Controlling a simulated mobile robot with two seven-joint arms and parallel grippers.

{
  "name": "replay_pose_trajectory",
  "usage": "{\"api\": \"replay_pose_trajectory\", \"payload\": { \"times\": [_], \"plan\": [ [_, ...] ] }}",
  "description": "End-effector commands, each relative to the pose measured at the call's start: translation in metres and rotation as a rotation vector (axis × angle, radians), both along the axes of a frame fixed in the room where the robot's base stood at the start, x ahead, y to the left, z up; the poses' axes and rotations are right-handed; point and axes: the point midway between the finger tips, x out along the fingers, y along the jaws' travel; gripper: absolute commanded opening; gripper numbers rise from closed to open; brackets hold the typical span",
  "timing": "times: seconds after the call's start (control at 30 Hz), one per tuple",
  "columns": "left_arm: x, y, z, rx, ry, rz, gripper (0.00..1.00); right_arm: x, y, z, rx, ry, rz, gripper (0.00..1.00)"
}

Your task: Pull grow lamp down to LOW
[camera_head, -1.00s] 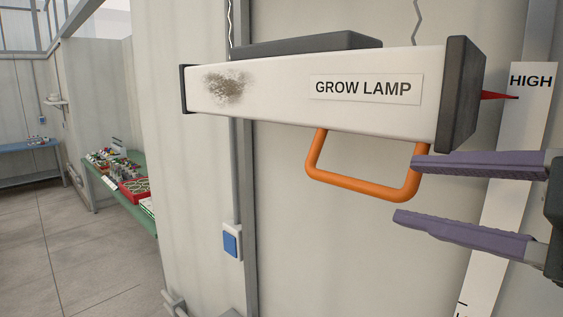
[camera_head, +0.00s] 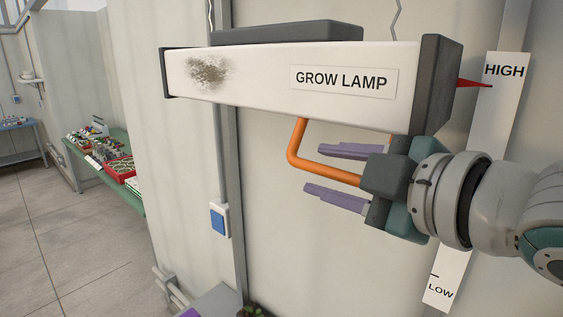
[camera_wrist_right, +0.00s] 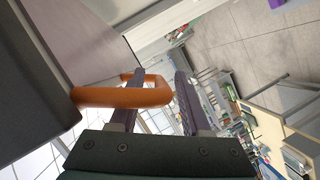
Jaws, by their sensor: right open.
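The white grow lamp (camera_head: 280,78) hangs by the wall in the head view, with dark end caps and a sooty smudge. Its red pointer (camera_head: 473,84) is at HIGH on the white scale strip (camera_head: 492,105); LOW is at the bottom of the strip. The orange handle (camera_head: 325,172) hangs under the lamp. My right gripper (camera_head: 313,168) is open at the handle, one purple finger above its lower bar and one below. In the right wrist view the handle (camera_wrist_right: 100,97) passes between the open fingers. Contact cannot be told. My left gripper is out of view.
A green bench (camera_head: 128,196) with red trays stands at the left. A grey surface (camera_head: 215,303) with a plant is below. The floor at left is clear.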

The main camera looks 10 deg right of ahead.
Motion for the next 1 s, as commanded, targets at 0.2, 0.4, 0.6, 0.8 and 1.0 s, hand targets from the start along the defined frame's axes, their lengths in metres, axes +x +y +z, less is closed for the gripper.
{"api": "replay_pose_trajectory", "payload": {
  "times": [0.2, 0.4, 0.6, 0.8, 1.0],
  "plan": [
    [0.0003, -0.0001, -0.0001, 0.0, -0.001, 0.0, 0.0, -0.0001, 0.0, -0.0004, 0.0, 0.0, 0.0, 0.45],
    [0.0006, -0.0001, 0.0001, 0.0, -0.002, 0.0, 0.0, -0.0001, -0.0002, -0.0004, 0.0, 0.0, -0.001, 0.23],
    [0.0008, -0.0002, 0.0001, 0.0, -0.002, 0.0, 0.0, -0.0003, -0.0001, -0.0004, 0.0, 0.002, -0.001, 0.0],
    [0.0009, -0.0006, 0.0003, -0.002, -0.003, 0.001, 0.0, -0.0003, -0.0002, -0.0006, 0.0, 0.002, -0.001, 0.0],
    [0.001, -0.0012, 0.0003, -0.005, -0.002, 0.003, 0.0, -0.0004, -0.0002, -0.0006, 0.0, 0.002, -0.001, 0.0]
  ]
}}
